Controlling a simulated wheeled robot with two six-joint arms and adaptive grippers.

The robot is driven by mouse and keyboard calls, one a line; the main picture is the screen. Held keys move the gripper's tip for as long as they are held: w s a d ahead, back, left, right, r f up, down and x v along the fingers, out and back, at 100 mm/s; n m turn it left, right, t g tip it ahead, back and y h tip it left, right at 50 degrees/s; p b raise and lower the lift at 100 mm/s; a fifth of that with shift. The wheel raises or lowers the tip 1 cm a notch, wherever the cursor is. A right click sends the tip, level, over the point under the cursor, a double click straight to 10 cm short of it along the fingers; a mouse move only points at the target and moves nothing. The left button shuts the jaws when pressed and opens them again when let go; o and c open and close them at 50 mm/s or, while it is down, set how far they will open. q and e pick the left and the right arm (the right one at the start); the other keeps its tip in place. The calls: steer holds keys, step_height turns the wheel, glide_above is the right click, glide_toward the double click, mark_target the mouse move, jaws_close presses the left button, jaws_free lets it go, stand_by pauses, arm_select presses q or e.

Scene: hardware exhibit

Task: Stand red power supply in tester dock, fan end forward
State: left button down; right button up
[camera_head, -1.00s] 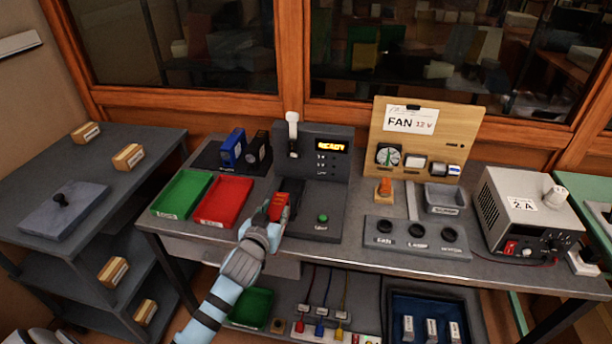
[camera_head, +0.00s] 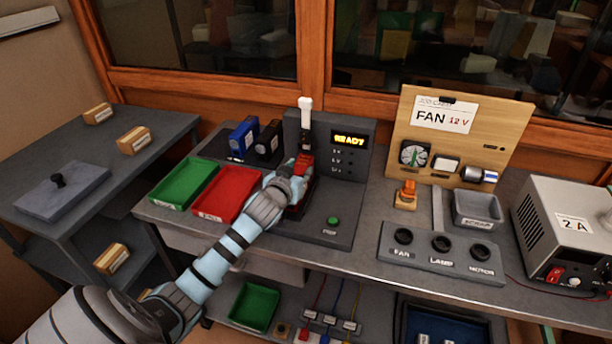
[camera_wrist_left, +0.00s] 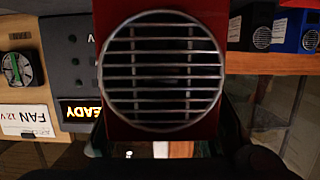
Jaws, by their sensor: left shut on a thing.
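The red power supply (camera_head: 305,160) is in my left gripper (camera_head: 298,182), low in front of the tester's upright panel. The wrist view shows its round fan grille (camera_wrist_left: 162,70) facing the camera, back towards my wrist. The fingers hide much of its sides in the head view. The grey tester dock (camera_head: 338,205) has a lit READY display, a green button and a white-handled lever above the supply. The supply is over the left part of the dock; I cannot tell whether its underside touches the dock. My right gripper is not in view.
A blue supply (camera_head: 242,138) and a black supply (camera_head: 269,143) stand just left of the tester. Green (camera_head: 182,186) and red (camera_head: 226,196) trays lie left of my forearm. A fan board (camera_head: 455,135) and a socket block (camera_head: 440,250) are to the right.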

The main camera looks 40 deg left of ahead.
arm_select(q)
steer(key=shift+s+d, duration=0.1)
steer(key=shift+s, duration=0.1)
steer(key=shift+s+r, duration=0.25)
steer(key=shift+s, duration=0.1)
steer(key=shift+f, duration=0.2)
steer(key=c, duration=1.1)
jaws_free()
steer(key=shift+w+f, duration=0.1)
steer(key=shift+w, duration=0.1)
steer(key=shift+s, duration=0.1)
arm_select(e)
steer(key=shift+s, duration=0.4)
